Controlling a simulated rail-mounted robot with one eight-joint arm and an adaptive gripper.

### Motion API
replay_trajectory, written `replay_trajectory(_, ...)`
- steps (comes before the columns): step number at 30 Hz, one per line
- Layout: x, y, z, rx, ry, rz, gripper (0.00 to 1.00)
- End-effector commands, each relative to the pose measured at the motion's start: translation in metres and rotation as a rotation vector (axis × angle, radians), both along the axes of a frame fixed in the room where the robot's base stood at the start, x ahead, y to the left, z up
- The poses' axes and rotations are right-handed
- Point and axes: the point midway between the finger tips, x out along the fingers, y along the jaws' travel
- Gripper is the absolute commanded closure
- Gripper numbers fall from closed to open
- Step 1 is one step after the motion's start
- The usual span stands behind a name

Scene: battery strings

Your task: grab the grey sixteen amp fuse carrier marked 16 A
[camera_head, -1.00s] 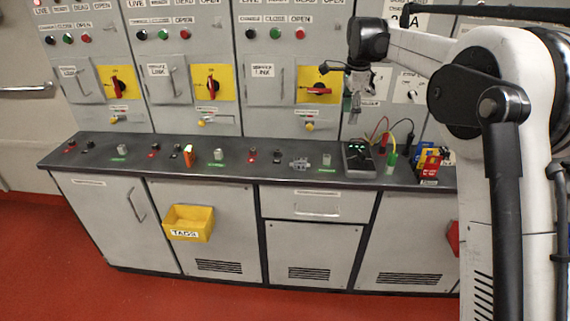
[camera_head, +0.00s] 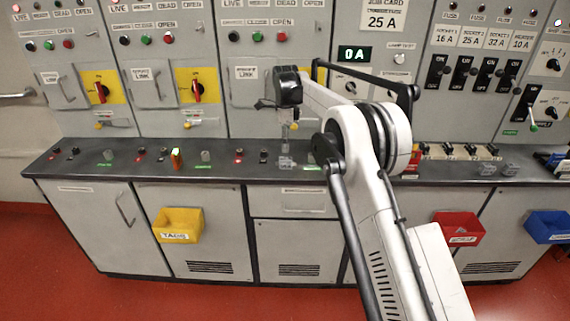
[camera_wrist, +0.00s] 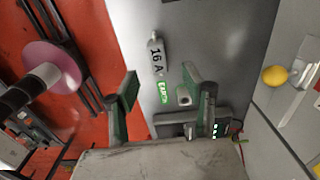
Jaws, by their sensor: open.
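The grey fuse carrier (camera_wrist: 157,57), marked 16 A, lies on the dark counter in the wrist view, beyond my fingertips. In the head view a small grey piece (camera_head: 286,162), likely the same carrier, sits near the counter's front edge; its marking is too small to read there. My gripper (camera_wrist: 160,88) is open, with its two green-padded fingers apart and nothing held between them. In the head view my gripper (camera_head: 290,129) hangs above the counter, over the grey piece and clear of it.
A green EARTH label (camera_wrist: 163,92) and a short grey stud (camera_wrist: 184,97) lie near my right finger. A yellow TAGS bin (camera_head: 178,224) and a red bin (camera_head: 457,229) hang on the cabinet fronts.

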Motion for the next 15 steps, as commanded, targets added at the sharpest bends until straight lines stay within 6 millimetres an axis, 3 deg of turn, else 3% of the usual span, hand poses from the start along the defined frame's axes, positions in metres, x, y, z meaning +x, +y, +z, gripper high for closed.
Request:
replay_trajectory(3, 0.0, 0.0, -0.018, 0.0, 0.0, 0.0, 0.56)
replay_trajectory(11, -0.001, 0.0, -0.034, 0.0, 0.0, 0.001, 0.56)
replay_trajectory(15, -0.003, -0.002, -0.052, 0.0, 0.0, 0.001, 0.56)
